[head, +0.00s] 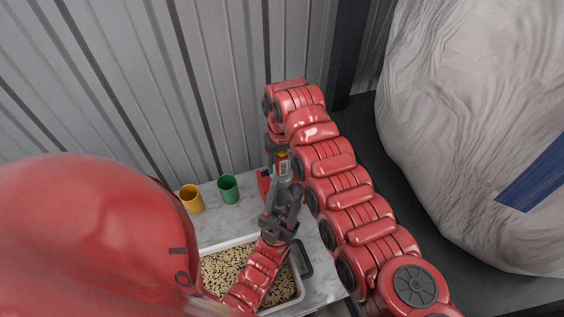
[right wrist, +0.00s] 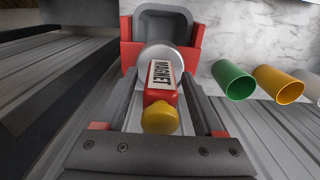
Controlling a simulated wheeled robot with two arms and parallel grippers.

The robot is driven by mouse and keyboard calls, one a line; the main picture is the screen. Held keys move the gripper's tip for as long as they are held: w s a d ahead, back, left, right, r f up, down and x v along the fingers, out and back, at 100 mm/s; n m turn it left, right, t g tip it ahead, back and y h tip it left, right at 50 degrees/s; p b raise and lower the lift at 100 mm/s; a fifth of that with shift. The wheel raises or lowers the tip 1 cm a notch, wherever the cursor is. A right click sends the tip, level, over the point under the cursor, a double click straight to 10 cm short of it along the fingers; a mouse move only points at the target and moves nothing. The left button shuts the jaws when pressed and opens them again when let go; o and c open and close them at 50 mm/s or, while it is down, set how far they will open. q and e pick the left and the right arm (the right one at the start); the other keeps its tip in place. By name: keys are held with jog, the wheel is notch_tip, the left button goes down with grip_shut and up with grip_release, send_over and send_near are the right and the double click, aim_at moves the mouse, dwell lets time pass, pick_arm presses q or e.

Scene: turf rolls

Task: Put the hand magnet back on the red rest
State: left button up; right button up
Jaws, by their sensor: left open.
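The hand magnet (right wrist: 163,82) has a red handle with a white MAGNET label, a yellow end and a silver round head. In the right wrist view it lies centred between the fingers of my right gripper (right wrist: 160,76), whose tips close in at the silver head. Behind it is the red rest (right wrist: 126,55) with a grey recess, partly covered by the magnet. In the head view the magnet (head: 283,163) hangs below my right gripper (head: 279,152). My left gripper (head: 284,187) is open just below it; the arms hide much of the rest (head: 263,184).
A green cup (head: 228,189) and a yellow cup (head: 191,199) stand left on the marble top (head: 214,225). A white tray (head: 297,286) of pale and dark grains is in front. A corrugated wall is behind; a large wrapped bulk (head: 470,120) fills the right.

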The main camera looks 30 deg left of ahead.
jog(key=shift+r, duration=0.1)
notch_tip(320, 180, up, 17)
jog(key=p, duration=0.3)
dwell(0.4)
jog(key=shift+s, duration=0.1)
